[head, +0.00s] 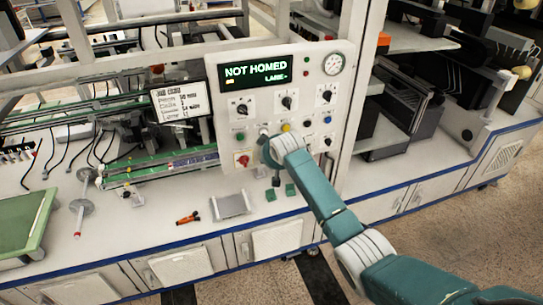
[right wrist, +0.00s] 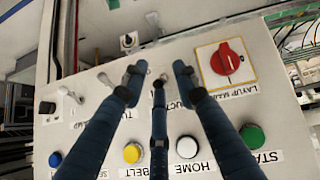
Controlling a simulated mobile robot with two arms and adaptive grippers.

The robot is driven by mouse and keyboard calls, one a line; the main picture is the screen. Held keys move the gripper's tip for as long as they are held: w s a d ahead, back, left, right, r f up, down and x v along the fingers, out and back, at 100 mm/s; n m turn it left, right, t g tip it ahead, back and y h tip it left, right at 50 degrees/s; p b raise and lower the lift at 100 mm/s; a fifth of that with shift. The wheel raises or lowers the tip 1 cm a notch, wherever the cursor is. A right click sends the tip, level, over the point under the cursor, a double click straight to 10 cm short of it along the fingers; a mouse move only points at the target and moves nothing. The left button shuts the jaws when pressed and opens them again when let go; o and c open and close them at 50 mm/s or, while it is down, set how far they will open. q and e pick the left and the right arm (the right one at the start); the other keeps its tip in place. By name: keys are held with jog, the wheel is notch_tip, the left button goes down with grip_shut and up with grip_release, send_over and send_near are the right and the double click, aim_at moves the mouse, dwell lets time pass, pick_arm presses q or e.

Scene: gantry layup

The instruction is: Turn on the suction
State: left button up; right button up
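The control panel (head: 222,104) stands on the bench, with a lit display (head: 254,73) reading "NOT HOMED". In the right wrist view the panel (right wrist: 95,130) is upside down. My right gripper (right wrist: 158,76) is open, its dark fingers spread close in front of the panel. A small switch shows between the fingertips, above a partly covered label with the letters "UCT". The middle finger hides part of this area, and I cannot tell the switch's position or whether a finger touches it. In the head view my right wrist covers the lower panel. My left gripper is out of view.
Near the fingers are a red rotary knob (right wrist: 226,59), a white button (right wrist: 187,147), a yellow button (right wrist: 132,153) and a green button (right wrist: 252,136). A pressure gauge (head: 333,64) sits at the panel's top right.

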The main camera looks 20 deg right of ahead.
jog(key=shift+w+r, duration=0.15)
jog(key=shift+w, duration=0.05)
jog(key=shift+r, duration=0.1)
jog(key=v, duration=1.1)
jog(key=shift+s+r, duration=0.15)
jog(key=shift+s, duration=0.25)
